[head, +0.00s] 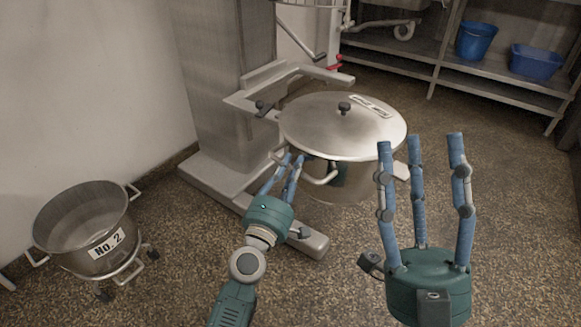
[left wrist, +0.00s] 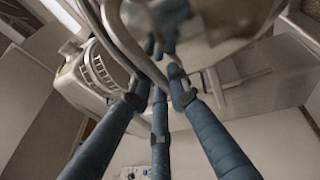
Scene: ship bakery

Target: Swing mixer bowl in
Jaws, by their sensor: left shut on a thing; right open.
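The mixer bowl (head: 345,182) is a steel pot with a shiny lid (head: 315,125) and a black knob. It sits in the arms of the bowl carrier (head: 262,92) beside the mixer column (head: 225,75). My left gripper (head: 290,160) is shut on the bowl's handle (head: 322,178) on the near left side. In the left wrist view the blue fingers are around the curved metal handle (left wrist: 122,38), and their tips are partly hidden. My right gripper (head: 420,142) is open and empty, fingers pointing up, to the right of the bowl.
A second steel bowl (head: 62,240) marked No. 2 stands on a wheeled dolly at the left. The mixer's foot (head: 310,242) extends along the floor. A shelf (head: 490,70) with two blue tubs is at the back right. The floor at right is clear.

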